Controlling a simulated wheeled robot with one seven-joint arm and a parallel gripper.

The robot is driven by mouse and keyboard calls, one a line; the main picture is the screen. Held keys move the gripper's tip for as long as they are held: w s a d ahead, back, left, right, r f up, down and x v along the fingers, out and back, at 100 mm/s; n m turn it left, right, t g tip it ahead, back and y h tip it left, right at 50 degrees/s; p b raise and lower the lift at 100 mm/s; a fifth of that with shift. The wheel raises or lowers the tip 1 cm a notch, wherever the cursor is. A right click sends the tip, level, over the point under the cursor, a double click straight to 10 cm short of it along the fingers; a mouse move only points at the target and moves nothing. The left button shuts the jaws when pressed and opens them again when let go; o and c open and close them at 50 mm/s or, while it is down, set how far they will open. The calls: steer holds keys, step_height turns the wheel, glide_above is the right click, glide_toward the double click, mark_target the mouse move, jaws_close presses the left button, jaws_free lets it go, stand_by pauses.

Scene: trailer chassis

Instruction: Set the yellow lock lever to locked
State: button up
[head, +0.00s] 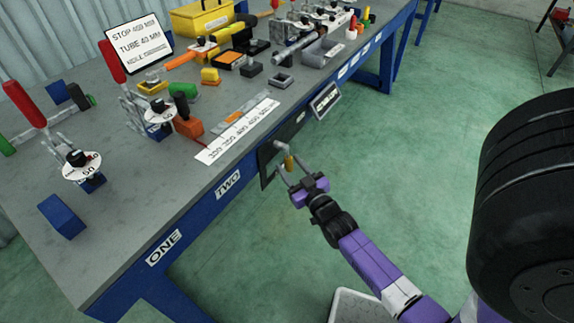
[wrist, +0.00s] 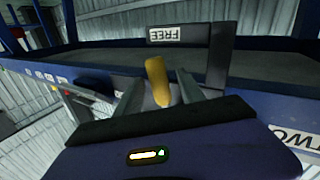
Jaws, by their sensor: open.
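The yellow lock lever (head: 289,162) is on the front side of the bench, by a dark panel (head: 266,165). In the wrist view the lever (wrist: 157,82) stands between the two grey fingers of my gripper (wrist: 158,88). The fingers are apart, with a visible gap on at least the right side of the lever; contact on the left is unclear. A white label reading FREE (wrist: 166,34) shows upside down beyond the lever. In the head view my gripper (head: 294,166) is open around the lever. The lever's pivot is hidden.
A small dark sign (head: 325,100) hangs on the bench front. A black tyre (head: 530,190) stands at right. The green floor between is mostly clear.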

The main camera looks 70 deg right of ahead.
steer(key=shift+x, duration=0.8)
jaws_close()
stand_by(0.9)
